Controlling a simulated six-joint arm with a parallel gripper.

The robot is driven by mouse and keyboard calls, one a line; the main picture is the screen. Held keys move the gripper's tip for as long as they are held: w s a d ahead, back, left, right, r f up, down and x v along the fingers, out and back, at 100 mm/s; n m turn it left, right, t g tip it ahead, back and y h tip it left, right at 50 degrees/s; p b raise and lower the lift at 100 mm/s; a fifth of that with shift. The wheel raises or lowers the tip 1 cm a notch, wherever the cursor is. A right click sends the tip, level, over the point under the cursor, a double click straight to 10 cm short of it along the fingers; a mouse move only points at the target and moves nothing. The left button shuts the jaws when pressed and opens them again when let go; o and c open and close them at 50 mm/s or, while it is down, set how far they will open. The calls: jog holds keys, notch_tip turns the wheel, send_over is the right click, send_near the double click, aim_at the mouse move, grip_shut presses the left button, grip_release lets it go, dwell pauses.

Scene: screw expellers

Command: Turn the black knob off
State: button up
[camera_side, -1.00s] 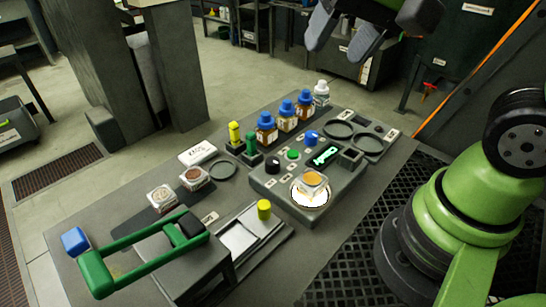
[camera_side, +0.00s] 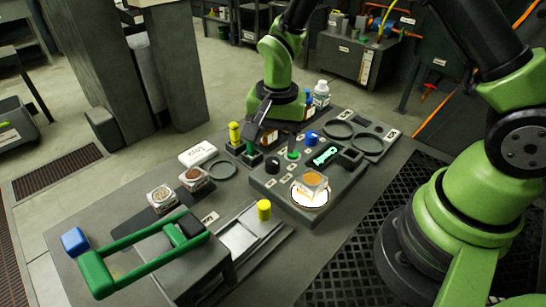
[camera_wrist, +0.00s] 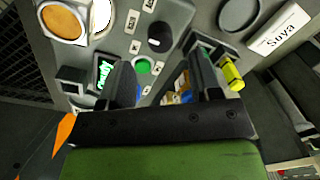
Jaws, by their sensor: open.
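The black knob (camera_side: 272,165) is on the front left of the grey control panel (camera_side: 300,208). In the wrist view the black knob (camera_wrist: 160,37) shows as a dark round shape beyond my fingertips, with nothing touching it. A green button (camera_side: 293,154) and a blue knob (camera_side: 312,138) sit in line with it. My gripper (camera_side: 272,142) is open and empty, pointing down at the panel's back left, just behind the black knob. In the wrist view my gripper's (camera_wrist: 160,76) two fingers are spread apart. I cannot read the knob's setting.
A yellow-topped part (camera_side: 234,132) stands close left of my gripper. Bottles behind it are partly hidden. A green-handled press (camera_side: 130,245) is at the front left.

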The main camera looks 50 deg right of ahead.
aim_at(272, 161)
notch_tip(272, 161, down, 5)
jog(key=shift+w+a+f, duration=0.1)
dwell(0.3)
jog(key=c, duration=0.9)
